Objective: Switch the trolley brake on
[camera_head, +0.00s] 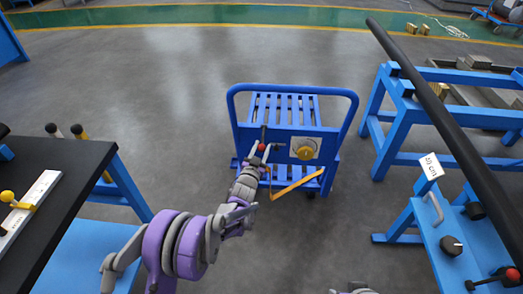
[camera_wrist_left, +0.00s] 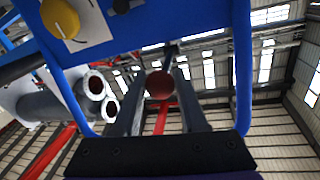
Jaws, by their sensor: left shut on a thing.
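The blue trolley (camera_head: 243,126) stands on the floor in the middle of the head view, with a slatted deck behind its front panel. A lever with a red ball knob (camera_head: 262,147) is on the panel, left of a round yellow knob (camera_head: 304,152) on a white plate. My left gripper (camera_head: 266,152) is at the red knob. In the left wrist view, the red ball (camera_wrist_left: 160,85) sits between the two fingers (camera_wrist_left: 158,100), which are shut on it. The yellow knob (camera_wrist_left: 60,18) also shows there, at upper left.
An orange-yellow strip (camera_head: 298,185) angles below the trolley panel. A black-topped table (camera_head: 75,155) stands at left. At right are blue stands (camera_head: 400,115), a long dark bar (camera_head: 430,100) and a blue control panel (camera_head: 450,240). The floor behind the trolley is clear.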

